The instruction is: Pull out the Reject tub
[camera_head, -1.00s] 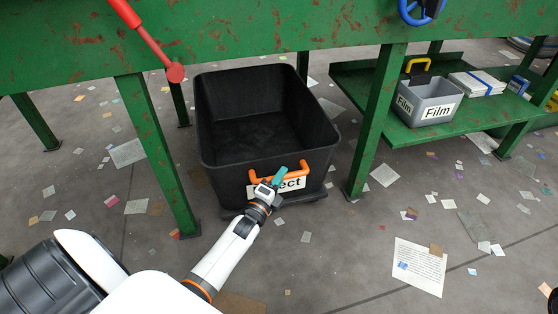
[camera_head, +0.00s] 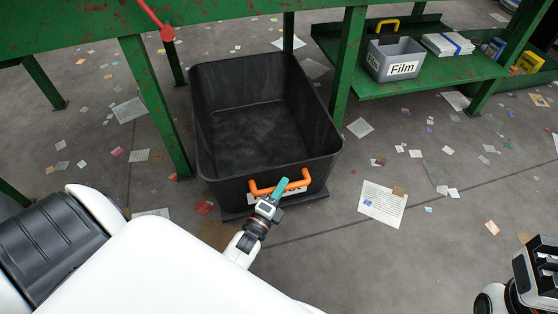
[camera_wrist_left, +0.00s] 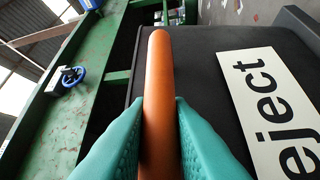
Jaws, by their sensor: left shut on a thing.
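The Reject tub (camera_head: 322,154) is a black, open-topped bin on a low dark base on the floor, between the legs of a green bench. It looks empty inside. Its orange handle (camera_head: 295,184) is on the near wall. My left gripper (camera_head: 279,189) is shut on this handle. In the left wrist view its teal fingers (camera_wrist_left: 160,130) press on both sides of the orange bar (camera_wrist_left: 158,85), beside the white label (camera_wrist_left: 272,105) reading "eject". A black and white part of my right arm shows at the lower right of the head view; its fingers cannot be made out.
Green bench legs (camera_head: 155,105) stand left and right of the tub. A grey Film bin (camera_head: 392,62) and white stacks sit on a low green shelf (camera_head: 350,84) at right. Paper scraps litter the floor; the floor in front is otherwise clear.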

